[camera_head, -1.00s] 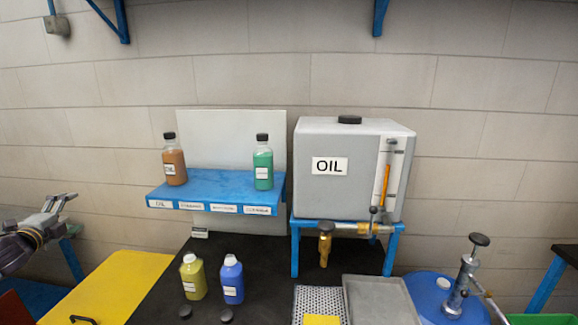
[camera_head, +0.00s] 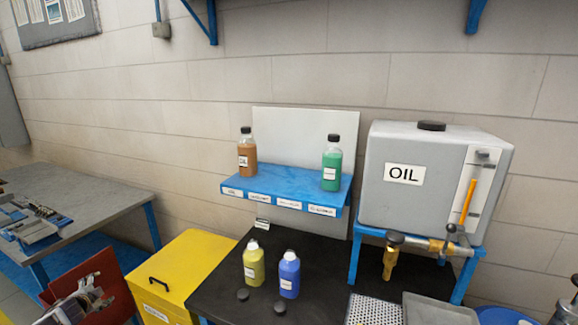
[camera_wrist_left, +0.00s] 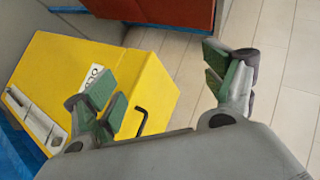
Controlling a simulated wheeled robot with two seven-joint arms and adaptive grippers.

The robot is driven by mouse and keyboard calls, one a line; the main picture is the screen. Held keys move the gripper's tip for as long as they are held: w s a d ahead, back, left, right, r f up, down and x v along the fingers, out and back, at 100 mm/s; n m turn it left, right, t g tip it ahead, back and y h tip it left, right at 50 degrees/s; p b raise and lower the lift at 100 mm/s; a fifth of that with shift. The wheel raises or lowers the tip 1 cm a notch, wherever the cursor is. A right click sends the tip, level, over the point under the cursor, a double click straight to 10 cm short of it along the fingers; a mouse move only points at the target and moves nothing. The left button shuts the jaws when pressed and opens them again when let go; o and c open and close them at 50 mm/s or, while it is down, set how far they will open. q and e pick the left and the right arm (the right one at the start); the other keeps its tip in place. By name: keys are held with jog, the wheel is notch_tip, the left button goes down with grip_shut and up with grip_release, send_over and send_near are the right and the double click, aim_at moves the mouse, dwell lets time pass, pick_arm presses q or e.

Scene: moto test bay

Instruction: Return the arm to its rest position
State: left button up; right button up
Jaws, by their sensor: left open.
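My left gripper (camera_head: 84,300) is low at the left edge of the head view, in front of a dark red panel and left of the yellow cabinet. In the left wrist view the gripper (camera_wrist_left: 163,88) has its two green-padded fingers spread wide with nothing between them. The yellow cabinet (camera_wrist_left: 62,65) lies beyond the fingers, apart from them as far as I can tell. My right gripper is not in view.
The yellow cabinet (camera_head: 190,262) adjoins a black bench with yellow and blue bottles (camera_head: 289,275). A blue shelf (camera_head: 258,184) holds two bottles. A grey oil tank (camera_head: 425,190) stands at right. A grey table (camera_head: 115,185) is at left. Tiled floor (camera_wrist_left: 275,75) shows clear.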

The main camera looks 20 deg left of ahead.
pick_arm(q)
jog(key=s+d+f+n+g+h, duration=0.1)
jog(key=s+d+f+g, duration=0.3)
jog(key=s+f, duration=0.95)
jog(key=s+d+f+n+g, duration=0.15)
jog(key=s+d+f, duration=0.35)
jog(key=s+f, duration=0.85)
jog(key=s+d+f+g+h, duration=0.2)
jog(key=s+d+f, duration=0.3)
jog(key=d+f, duration=0.55)
jog(key=s+d+f+g+h, duration=0.1)
jog(key=s+d+f, duration=0.35)
jog(key=d, duration=0.55)
jog(key=s+d+f+h, duration=0.1)
jog(key=s+d+f, duration=0.35)
jog(key=d, duration=0.45)
jog(key=w+d+f+h, duration=0.1)
jog(key=w+d, duration=0.1)
jog(key=d, duration=0.9)
jog(key=w+d+f+n+h, duration=0.1)
jog(key=w+d+f, duration=0.1)
jog(key=d, duration=0.9)
jog(key=shift+d+h, duration=0.2)
jog(key=shift+h, duration=0.2)
